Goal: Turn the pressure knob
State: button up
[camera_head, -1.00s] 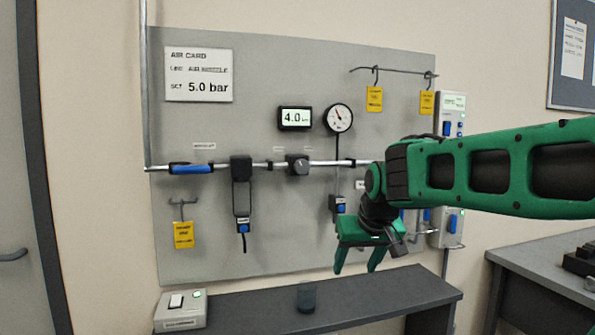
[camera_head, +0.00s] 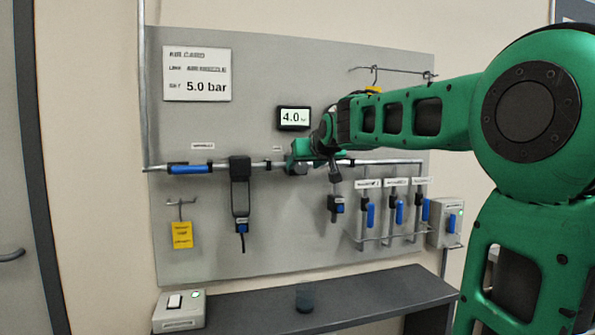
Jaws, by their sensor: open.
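The pressure knob (camera_head: 296,169) sits on the dark regulator on the horizontal pipe, and my gripper hides most of it. My green gripper (camera_head: 292,160) is open and right at the knob, with its fingers toward the panel. I cannot tell whether the fingers touch the knob or are around it. The digital display (camera_head: 294,118) above reads 4.0. The white air card (camera_head: 197,74) at the upper left says set 5.0 bar. The round dial gauge is hidden behind my arm.
A blue-handled valve (camera_head: 191,169) and a black filter unit (camera_head: 241,185) are on the pipe to the left. A dark shelf (camera_head: 345,296) with a cup (camera_head: 305,298) and a switch box (camera_head: 180,311) stands below.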

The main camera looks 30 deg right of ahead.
aim_at(301, 167)
jog(key=shift+x, duration=1.65)
jog(key=c, duration=1.1)
jog(key=shift+o, duration=0.2)
jog(key=shift+a, duration=0.1)
